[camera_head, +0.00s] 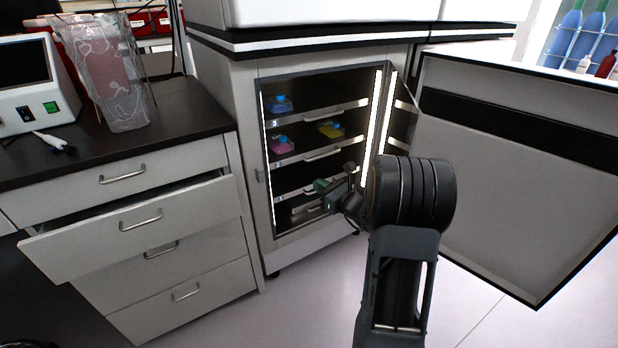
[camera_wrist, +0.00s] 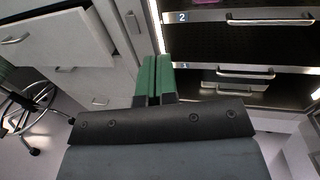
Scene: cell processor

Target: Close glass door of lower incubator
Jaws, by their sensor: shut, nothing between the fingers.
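The lower incubator (camera_head: 247,150) stands open in the head view, with lit shelves inside. Its glass door (camera_head: 403,100) is swung out to the right, seen edge-on between the opening and the outer door, and partly hidden by my arm. The outer door (camera_head: 520,190) stands wide open at the right. My gripper (camera_head: 322,187) is in front of the lower shelves, its green fingers pointing left. In the wrist view the green fingers (camera_wrist: 157,78) are together with nothing between them, near the left edge of the opening.
Shelves hold a blue flask (camera_head: 279,104), a yellow flask (camera_head: 331,130) and a pink flask (camera_head: 282,145). A drawer cabinet (camera_head: 190,245) at the left has its second drawer (camera_head: 140,225) pulled out. The floor (camera_head: 300,305) in front is clear.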

